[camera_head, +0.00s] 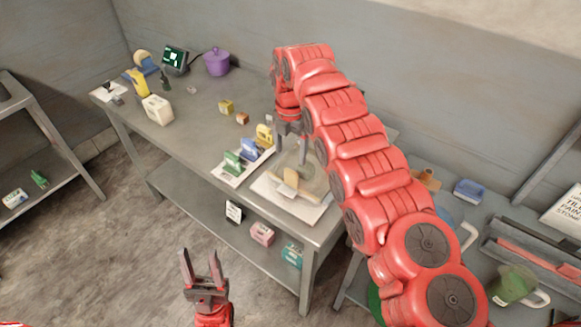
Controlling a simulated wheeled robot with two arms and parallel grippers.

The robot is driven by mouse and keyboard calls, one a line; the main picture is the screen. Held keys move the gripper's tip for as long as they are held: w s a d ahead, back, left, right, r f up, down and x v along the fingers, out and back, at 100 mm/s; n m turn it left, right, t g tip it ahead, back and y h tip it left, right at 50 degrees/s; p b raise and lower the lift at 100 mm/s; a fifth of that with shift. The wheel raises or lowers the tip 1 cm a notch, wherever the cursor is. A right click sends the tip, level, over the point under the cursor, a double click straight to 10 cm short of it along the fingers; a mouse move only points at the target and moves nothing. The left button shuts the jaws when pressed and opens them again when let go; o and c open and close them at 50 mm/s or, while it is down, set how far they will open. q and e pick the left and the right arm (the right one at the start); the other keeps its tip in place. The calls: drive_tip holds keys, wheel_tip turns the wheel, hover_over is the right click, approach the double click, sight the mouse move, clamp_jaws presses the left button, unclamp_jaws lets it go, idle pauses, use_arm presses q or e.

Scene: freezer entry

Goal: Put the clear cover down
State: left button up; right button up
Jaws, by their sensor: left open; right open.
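The clear cover (314,180) is a see-through dome that stands on a white board (262,187) near the table's front right corner. A tan piece and a small grey-white card (286,191) show at the cover, partly blurred through it. My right gripper (291,150) points down at the top of the cover, with its jaws open. The arm hides part of the cover's right side, and I cannot tell whether the fingers touch it. My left gripper (201,260) is open and empty, low in front of the table, with its fingers pointing up.
On the grey table (190,135), green, blue and yellow blocks (248,150) stand on a white sheet left of the board. A purple pot (216,62), a small screen (175,59) and a cream box (157,110) are further back. The lower shelf holds small boxes (262,233).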

wheel_tip(320, 180, up, 5)
drive_tip(key=p, duration=0.2)
drive_tip(key=shift+r+p, duration=0.2)
drive_tip(key=shift+p, duration=0.1)
